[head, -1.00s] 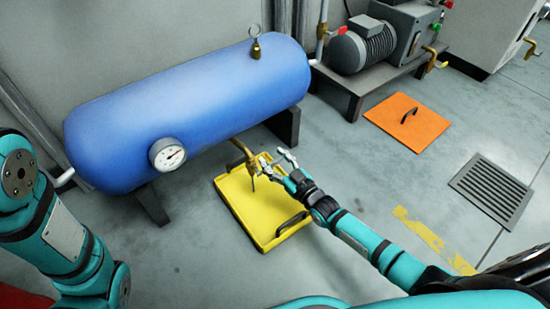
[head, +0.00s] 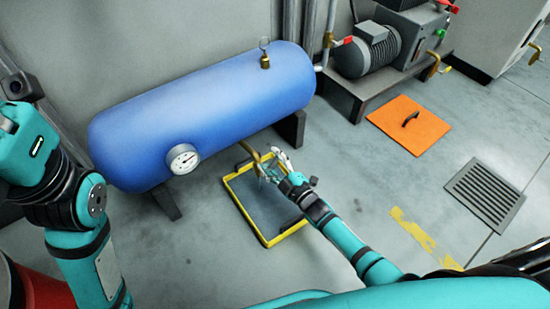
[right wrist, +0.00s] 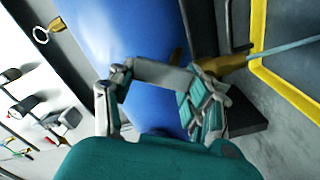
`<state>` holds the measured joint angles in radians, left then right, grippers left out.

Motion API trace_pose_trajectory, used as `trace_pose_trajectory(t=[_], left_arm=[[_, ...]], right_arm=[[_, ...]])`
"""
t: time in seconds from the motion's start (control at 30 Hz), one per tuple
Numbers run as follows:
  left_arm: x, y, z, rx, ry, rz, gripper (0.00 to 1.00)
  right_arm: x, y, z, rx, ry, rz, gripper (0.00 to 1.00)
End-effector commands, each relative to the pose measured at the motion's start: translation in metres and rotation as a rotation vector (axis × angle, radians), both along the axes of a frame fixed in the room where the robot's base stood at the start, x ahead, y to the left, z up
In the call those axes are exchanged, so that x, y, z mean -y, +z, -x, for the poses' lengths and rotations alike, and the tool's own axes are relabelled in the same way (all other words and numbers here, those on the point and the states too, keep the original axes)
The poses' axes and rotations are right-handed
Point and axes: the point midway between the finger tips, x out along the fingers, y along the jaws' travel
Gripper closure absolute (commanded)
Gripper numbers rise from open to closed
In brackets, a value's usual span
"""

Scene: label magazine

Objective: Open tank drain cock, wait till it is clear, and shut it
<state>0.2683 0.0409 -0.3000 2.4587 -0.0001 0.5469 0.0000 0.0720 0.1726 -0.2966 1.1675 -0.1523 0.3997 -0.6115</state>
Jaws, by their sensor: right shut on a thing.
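The blue tank (head: 215,115) lies along the wall on dark feet, with a round gauge (head: 184,158) on its near end. The brass drain cock (head: 250,151) sticks out under the tank; in the right wrist view its brass body (right wrist: 228,62) shows at the upper right. A thin bluish stream (right wrist: 288,52) runs from it. My right gripper (head: 272,170) is shut at the cock, and its fingers hide most of the handle. The yellow tray (head: 243,213) lies below, its floor covered by greyish liquid. My left arm is at the left; its gripper does not show.
A motor unit (head: 371,50) stands on a dark bench at the back right. An orange plate with a black handle (head: 408,125) and a floor grate (head: 484,195) lie to the right. A red object (head: 45,290) is at lower left. Floor left of the tray is clear.

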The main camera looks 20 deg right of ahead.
Motion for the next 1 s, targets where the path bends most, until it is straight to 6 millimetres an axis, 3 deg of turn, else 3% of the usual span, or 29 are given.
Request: trace_pose_trajectory(t=[0.77, 0.8, 1.0], left_arm=[[-0.0001, -0.0025, -0.0033, -0.018, -0.002, 0.002, 1.0], [-0.0002, -0.0025, -0.0033, -0.018, -0.002, 0.002, 1.0], [-0.0002, -0.0025, -0.0032, -0.018, -0.002, 0.002, 1.0]], right_arm=[[-0.0053, 0.0001, 0.0035, 0.033, 0.001, 0.105, 1.0], [-0.0052, 0.0, 0.0035, 0.033, 0.001, 0.105, 0.49], [-0.0052, 0.0009, 0.003, 0.035, 0.0, 0.103, 0.24]])
